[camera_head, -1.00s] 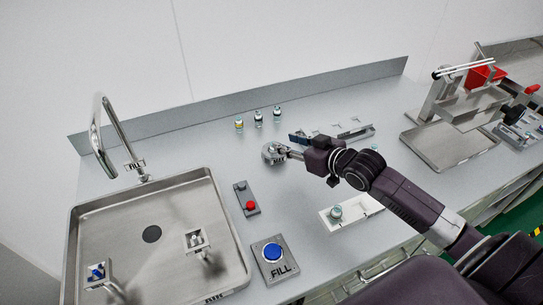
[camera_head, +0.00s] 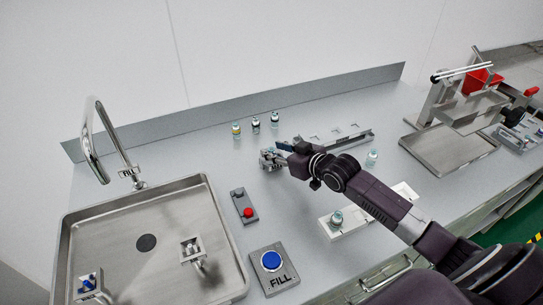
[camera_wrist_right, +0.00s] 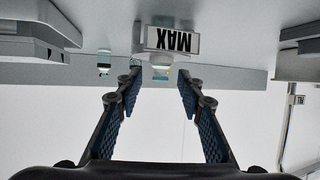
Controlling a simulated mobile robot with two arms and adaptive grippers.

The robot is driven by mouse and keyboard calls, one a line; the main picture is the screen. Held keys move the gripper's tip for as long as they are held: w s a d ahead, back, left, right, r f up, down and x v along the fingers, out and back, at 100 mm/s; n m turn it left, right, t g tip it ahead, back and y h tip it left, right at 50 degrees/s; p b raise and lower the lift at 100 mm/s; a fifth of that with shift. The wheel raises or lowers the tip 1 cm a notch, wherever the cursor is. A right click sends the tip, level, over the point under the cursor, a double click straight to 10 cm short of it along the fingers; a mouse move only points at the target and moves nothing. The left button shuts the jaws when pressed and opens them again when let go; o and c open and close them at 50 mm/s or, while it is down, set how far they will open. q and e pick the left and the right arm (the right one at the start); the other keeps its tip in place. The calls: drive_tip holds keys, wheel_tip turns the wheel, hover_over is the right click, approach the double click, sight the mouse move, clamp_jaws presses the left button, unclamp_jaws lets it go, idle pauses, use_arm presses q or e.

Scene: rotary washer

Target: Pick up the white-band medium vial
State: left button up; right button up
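Three small vials stand upright in a row near the back wall: one with a yellow band (camera_head: 236,132), one with a dark band (camera_head: 256,126) and one on the right (camera_head: 275,120) whose band is too small to tell. Another pale vial (camera_head: 372,158) stands right of my right arm. I cannot tell for sure which is the white-band medium vial. My right gripper (camera_head: 280,155) is low over the bench, in front of the row. My left gripper is out of view.
A white holder (camera_head: 345,229) with a vial, a long grey rack (camera_head: 335,137), a red-button box (camera_head: 244,206), a FILL button (camera_head: 270,265) and a sink (camera_head: 140,215) surround the arm.

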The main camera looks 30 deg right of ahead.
sight(272, 149)
drive_tip(key=shift+x, duration=1.05)
drive_tip(key=shift+s, duration=0.1)
drive_tip(key=c, duration=0.9)
drive_tip(key=shift+c, duration=0.2)
wheel_tip(272, 149, up, 20)
drive_tip(key=b, duration=0.1)
